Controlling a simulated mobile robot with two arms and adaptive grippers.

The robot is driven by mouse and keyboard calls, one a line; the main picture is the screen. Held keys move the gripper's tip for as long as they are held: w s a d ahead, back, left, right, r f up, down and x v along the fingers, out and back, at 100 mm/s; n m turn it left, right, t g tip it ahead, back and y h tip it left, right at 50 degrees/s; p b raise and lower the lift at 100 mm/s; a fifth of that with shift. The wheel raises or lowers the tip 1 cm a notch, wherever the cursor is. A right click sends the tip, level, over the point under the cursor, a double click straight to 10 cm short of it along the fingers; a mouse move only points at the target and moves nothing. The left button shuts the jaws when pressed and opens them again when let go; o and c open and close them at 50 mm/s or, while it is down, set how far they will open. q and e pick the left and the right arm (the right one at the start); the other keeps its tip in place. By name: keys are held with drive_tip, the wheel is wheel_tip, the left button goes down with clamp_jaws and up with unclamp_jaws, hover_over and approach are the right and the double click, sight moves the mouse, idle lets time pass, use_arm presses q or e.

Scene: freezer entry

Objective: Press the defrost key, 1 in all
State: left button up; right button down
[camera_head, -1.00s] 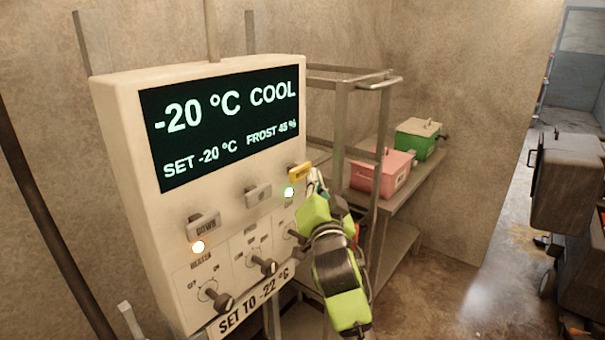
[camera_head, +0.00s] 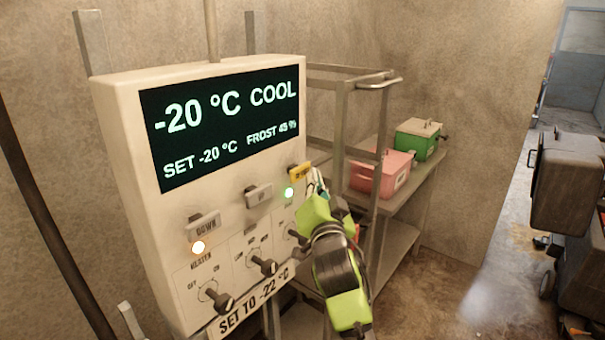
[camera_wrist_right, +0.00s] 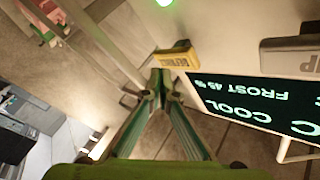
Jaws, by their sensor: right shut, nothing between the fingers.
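The yellow defrost key (camera_head: 300,172) sticks out at the right end of the key row on the white control panel (camera_head: 120,120). It shows in the right wrist view (camera_wrist_right: 178,59) with its lettering upside down. My right gripper (camera_head: 318,182) is shut and empty at the panel's right side, close beside the key. In the wrist view its fingertips (camera_wrist_right: 160,76) meet near the key's edge; I cannot tell whether they touch it. The panel's display (camera_head: 220,125) reads -20 °C, COOL, SET -20 °C, FROST 45 %. My left gripper is not in view.
The grey UP key (camera_head: 258,194) and DOWN key (camera_head: 204,226) sit left of the yellow key. Black knobs (camera_head: 265,267) stick out below. A metal rack (camera_head: 342,130) stands behind my arm, with pink (camera_head: 378,180) and green (camera_head: 417,142) boxes on a shelf.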

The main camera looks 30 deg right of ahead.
drive_tip(key=shift+w, duration=0.2)
drive_tip(key=shift+w+a, duration=0.15)
drive_tip(key=shift+w, duration=0.1)
drive_tip(key=shift+w+a, duration=0.2)
drive_tip(key=shift+w, duration=0.25)
idle(0.8)
drive_tip(key=shift+s, duration=0.15)
drive_tip(key=shift+s+d, duration=0.35)
drive_tip(key=shift+s, duration=0.35)
drive_tip(key=s, duration=0.1)
drive_tip(key=s+d+p, duration=0.1)
drive_tip(key=s, duration=0.1)
drive_tip(key=s+d, duration=0.1)
drive_tip(key=shift+s+p, duration=0.3)
